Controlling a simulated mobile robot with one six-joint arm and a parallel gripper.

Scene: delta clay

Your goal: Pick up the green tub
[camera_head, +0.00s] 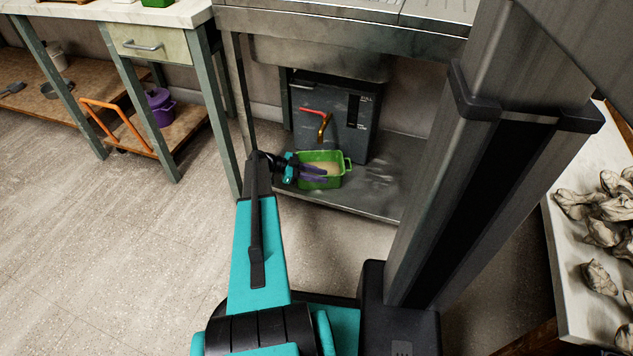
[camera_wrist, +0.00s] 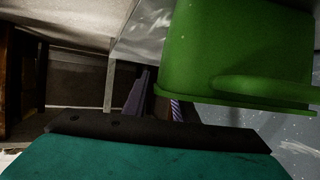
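The green tub (camera_head: 335,182) sits upright on the low metal shelf under the sink and holds a pale tan content. My gripper (camera_head: 325,176) reaches in from the left. Its two purple fingers overlap the tub's left side and inside in the head view, with a gap between them. In the wrist view the green tub (camera_wrist: 235,45) fills the upper right, with its rim and a handle showing. The gripper's fingertips (camera_wrist: 158,90) are beside its left edge, partly hidden by my gripper's body. I cannot tell whether they touch the tub.
The metal shelf (camera_head: 385,185) is bare to the right. The sink counter (camera_head: 340,35) hangs overhead. A table leg (camera_head: 218,130) stands to the left.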

